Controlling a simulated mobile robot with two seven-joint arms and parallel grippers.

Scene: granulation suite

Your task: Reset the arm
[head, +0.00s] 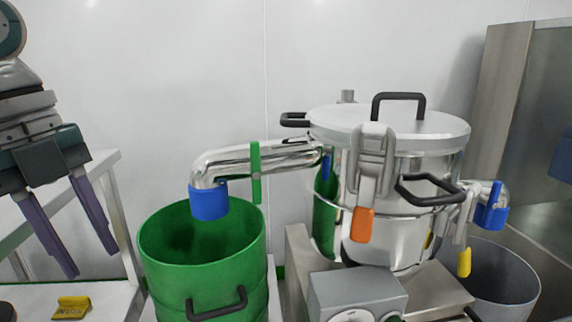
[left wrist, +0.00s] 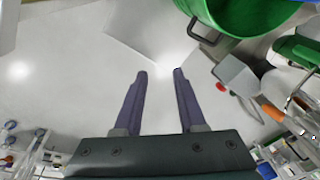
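My left gripper (head: 93,262) hangs at the left of the head view, fingers pointing down, beside the green bucket and apart from it. Its two purple fingers are spread with nothing between them. In the left wrist view the open fingers (left wrist: 160,72) show over a pale floor or surface, also empty. My right gripper is in neither view.
A green bucket (head: 160,262) stands under a steel spout with a blue end (head: 209,203). A lidded steel vessel (head: 400,160) stands right of it, with a grey control box (head: 345,292) in front. A grey bucket (head: 505,280) is at right. A yellow object (head: 72,306) lies on the left table.

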